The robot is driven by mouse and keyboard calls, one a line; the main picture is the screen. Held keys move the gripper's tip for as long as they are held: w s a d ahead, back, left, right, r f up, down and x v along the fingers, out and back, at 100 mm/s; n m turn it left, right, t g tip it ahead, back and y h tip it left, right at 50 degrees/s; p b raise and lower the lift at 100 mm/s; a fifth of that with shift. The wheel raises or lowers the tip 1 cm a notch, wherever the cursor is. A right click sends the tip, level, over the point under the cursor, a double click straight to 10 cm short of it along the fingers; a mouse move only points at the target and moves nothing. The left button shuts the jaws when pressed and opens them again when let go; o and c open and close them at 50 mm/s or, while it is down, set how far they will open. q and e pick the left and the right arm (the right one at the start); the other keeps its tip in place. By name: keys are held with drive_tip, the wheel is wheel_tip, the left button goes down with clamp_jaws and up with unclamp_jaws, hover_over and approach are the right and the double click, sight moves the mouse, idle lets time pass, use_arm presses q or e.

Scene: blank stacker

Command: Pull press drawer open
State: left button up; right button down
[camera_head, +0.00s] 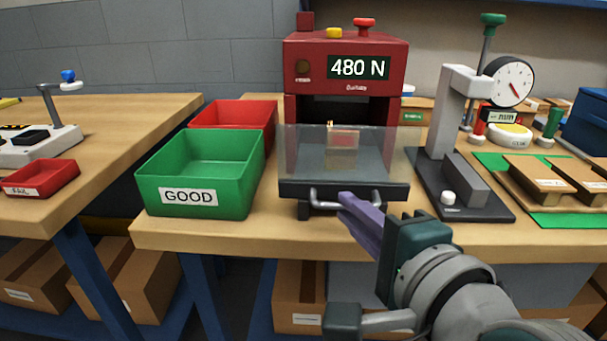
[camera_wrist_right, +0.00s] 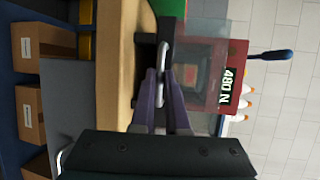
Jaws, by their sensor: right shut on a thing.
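The red press (camera_head: 345,60) stands on the wooden table and its display reads 480 N. Its dark drawer (camera_head: 345,190) sticks out at the front, with a clear guard (camera_head: 300,150) above it. A metal bar handle (camera_head: 325,204) runs across the drawer front. My right gripper (camera_head: 348,203) has its purple fingers at the right part of this handle. In the right wrist view the fingers (camera_wrist_right: 162,90) are shut around the handle bar (camera_wrist_right: 163,62). My left gripper is not in view.
A green GOOD bin (camera_head: 205,170) and a red bin (camera_head: 235,113) stand left of the press. A dial gauge stand (camera_head: 455,120) is close on the right. The table's front edge (camera_head: 240,238) lies below the drawer, with boxes on a shelf underneath.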

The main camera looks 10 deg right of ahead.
drive_tip(key=c, duration=0.9)
unclamp_jaws()
drive_tip(key=p+v, duration=0.1)
drive_tip(key=v, duration=0.9)
